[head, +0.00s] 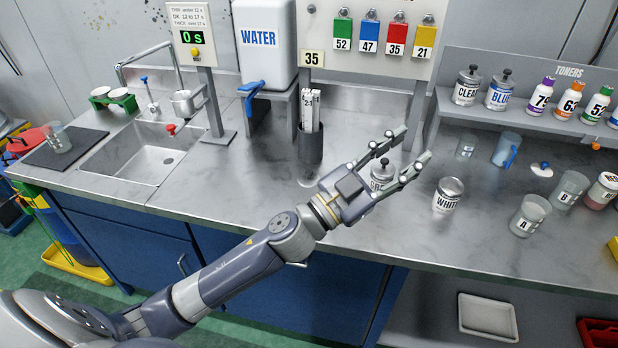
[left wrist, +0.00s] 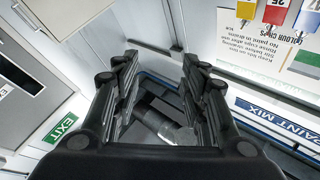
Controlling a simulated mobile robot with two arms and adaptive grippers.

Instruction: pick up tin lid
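A grey tin marked "GRE…" (head: 381,172) with a dark knob on its lid stands on the counter. It is partly hidden behind my left gripper's fingers. A tin marked "WHITE" (head: 447,196) stands to its right; its top looks silvery, with no knob showing. My left gripper (head: 412,153) is open, its fingers spread over the counter between and above these tins in the picture. I see nothing between its fingers, which also show apart in the left wrist view (left wrist: 160,85). My right gripper is out of view.
Tins marked CLEAR (head: 467,87) and BLUE (head: 500,90) stand on the shelf at right. Beakers A (head: 530,216) and B (head: 568,190) and a small white piece with a blue top (head: 541,169) are on the right counter. A dark holder (head: 310,143) stands behind my arm.

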